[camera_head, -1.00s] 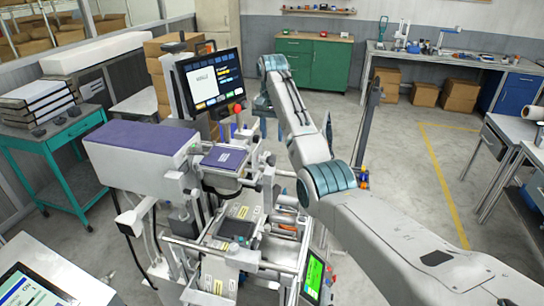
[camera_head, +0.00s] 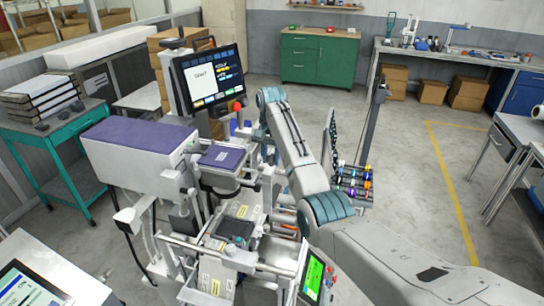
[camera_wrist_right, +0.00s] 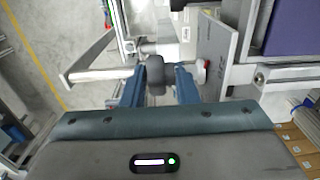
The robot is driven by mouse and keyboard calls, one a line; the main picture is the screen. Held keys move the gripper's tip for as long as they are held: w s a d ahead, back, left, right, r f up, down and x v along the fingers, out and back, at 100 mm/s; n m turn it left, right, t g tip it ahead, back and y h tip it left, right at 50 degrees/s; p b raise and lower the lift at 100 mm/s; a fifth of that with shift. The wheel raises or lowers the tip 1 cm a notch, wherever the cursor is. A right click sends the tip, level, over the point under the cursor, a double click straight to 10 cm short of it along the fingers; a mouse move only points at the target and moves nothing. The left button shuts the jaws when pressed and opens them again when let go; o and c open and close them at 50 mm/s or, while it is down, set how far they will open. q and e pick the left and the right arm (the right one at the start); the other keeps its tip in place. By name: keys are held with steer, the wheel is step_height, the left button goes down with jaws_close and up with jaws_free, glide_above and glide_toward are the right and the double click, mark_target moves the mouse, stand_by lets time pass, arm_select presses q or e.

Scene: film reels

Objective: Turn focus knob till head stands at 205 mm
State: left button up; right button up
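A scanning machine stands left of centre in the head view, with a purple-topped head (camera_head: 222,157) on its column. Its black monitor (camera_head: 210,77) shows a white panel with text too small to read surely. A smaller green screen (camera_head: 313,276) is at the lower front. My right arm reaches in from the lower right; its gripper (camera_head: 241,127) is beside the monitor's lower right corner, partly hidden. In the right wrist view, my two blue fingers (camera_wrist_right: 160,85) stand apart, with a dark round knob (camera_wrist_right: 155,72) between or just beyond their tips. Contact is unclear. My left gripper is out of view.
A purple-topped housing (camera_head: 140,134) extends left of the machine. A rack of coloured items (camera_head: 353,182) stands behind my right arm. A teal cart (camera_head: 62,135) is at left, a green cabinet (camera_head: 318,60) at the back.

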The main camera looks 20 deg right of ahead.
steer(key=c, duration=0.3)
steer(key=shift+f, duration=0.1)
steer(key=shift+t+h, duration=0.6)
steer(key=shift+t, duration=0.2)
steer(key=o, duration=0.7)
steer(key=shift+s, duration=0.1)
steer(key=shift+o, duration=0.5)
steer(key=shift+s+d, duration=0.15)
steer(key=shift+d, duration=0.1)
steer(key=shift+a, duration=0.2)
